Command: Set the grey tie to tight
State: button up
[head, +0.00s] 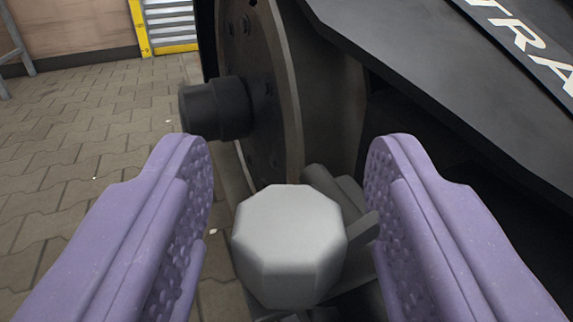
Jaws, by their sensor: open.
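A light grey faceted knob, which looks like the grey tie (289,240), shows in the head view at the lower middle. Its flat face is turned towards me. My gripper (288,165) has two purple fingers with dimpled inner pads. The fingers are open, one to the left and one to the right of the grey tie, with a gap on each side. Neither finger visibly touches it. The lower part of the tie and its mounting are partly hidden. I see no mark that tells its setting.
A large dark wheel disc (270,90) with a black hub stub (216,108) stands just behind the tie. A black panel with white letters (470,90) overhangs at the right. Paved floor (90,140) lies open at the left.

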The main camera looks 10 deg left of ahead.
jog(key=shift+c, duration=0.2)
grip_shut()
jog(key=shift+s+a+p, duration=0.55)
jog(key=shift+s+a, duration=0.3)
jog(key=shift+a, duration=0.25)
jog(key=shift+o, duration=0.2)
grip_release()
jog(key=p+v, duration=0.3)
jog(key=v, duration=0.4)
jog(key=shift+s, duration=0.4)
jog(key=shift+f, duration=0.1)
